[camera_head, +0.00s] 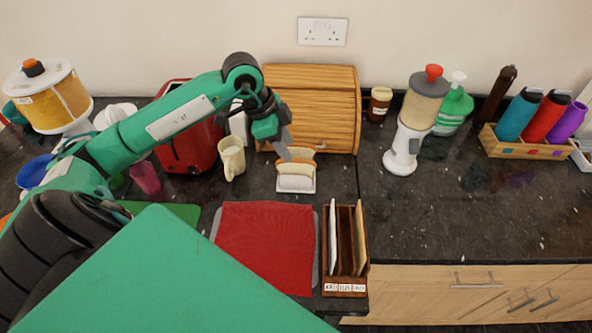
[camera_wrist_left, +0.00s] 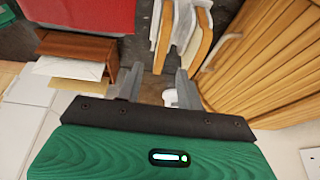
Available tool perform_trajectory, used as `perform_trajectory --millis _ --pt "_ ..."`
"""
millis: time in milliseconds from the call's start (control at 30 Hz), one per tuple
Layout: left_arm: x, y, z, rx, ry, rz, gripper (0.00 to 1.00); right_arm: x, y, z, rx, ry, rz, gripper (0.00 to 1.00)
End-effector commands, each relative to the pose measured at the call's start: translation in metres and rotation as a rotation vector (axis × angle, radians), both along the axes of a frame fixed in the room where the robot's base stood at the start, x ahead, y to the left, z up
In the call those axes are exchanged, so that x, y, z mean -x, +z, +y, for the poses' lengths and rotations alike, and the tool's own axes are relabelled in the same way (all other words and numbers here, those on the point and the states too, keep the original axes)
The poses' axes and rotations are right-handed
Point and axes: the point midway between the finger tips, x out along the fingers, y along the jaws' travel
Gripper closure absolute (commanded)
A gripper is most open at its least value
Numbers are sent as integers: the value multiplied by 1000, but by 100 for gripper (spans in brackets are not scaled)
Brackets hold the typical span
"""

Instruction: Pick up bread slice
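Bread slices (camera_head: 296,167) with brown crusts stand upright in a small white holder (camera_head: 295,185) in front of the wooden bread bin. In the left wrist view, the slices (camera_wrist_left: 199,40) show at the top centre, beyond the fingertips. My left gripper (camera_head: 283,143) is above and just behind the slices in the head view, pointing down. In the left wrist view its two fingers (camera_wrist_left: 158,88) are apart, with no slice between them. My right gripper is not in view.
The wooden bread bin (camera_head: 335,105) stands close to the gripper. A cream mug (camera_head: 231,157) and red toaster (camera_head: 187,145) are to the left. A red cloth (camera_head: 265,245) and wooden rack (camera_head: 345,250) lie in front. The counter at right is mostly clear.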

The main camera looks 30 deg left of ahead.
Motion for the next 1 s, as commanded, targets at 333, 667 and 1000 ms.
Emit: perform_trajectory --millis 333,667,1000 --pt "-7 -27 -12 3 0 5 63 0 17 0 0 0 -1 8" --pt "-15 -61 -22 0 0 1 63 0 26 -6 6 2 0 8" --pt "-15 -61 -21 0 0 0 94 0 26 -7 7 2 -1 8"
